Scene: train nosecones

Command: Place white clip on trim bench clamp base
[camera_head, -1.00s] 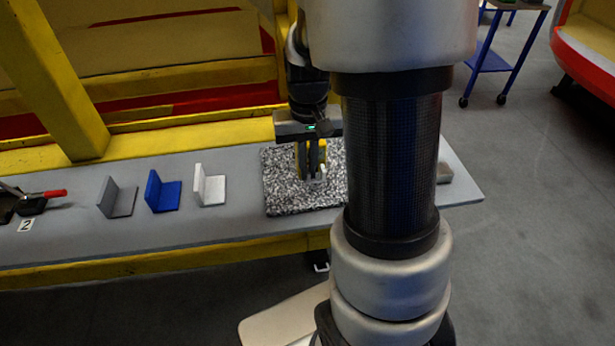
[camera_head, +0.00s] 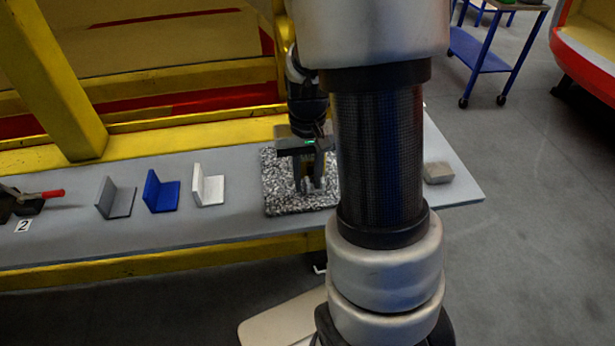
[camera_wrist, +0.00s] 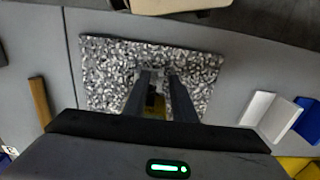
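A white L-shaped piece (camera_head: 208,188), which may be the white clip, stands on the grey bench left of the speckled mat (camera_head: 283,203). It also shows at the right in the wrist view (camera_wrist: 257,108). A dark clamp with a red handle (camera_head: 50,194) sits at the bench's far left, cut off by the picture edge; I cannot tell if its base is the trim bench clamp base. My gripper (camera_head: 310,186) points down over the mat, its fingers apart. The wrist view shows something yellow and dark between the fingers; I cannot tell what it is.
A blue L-shaped piece (camera_head: 161,191) and a grey one (camera_head: 117,198) stand left of the white one. A small beige-grey block (camera_head: 438,172) lies near the bench's right end. A yellow frame (camera_head: 60,80) rises behind the bench. A number 2 label (camera_head: 23,226) lies beside the clamp.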

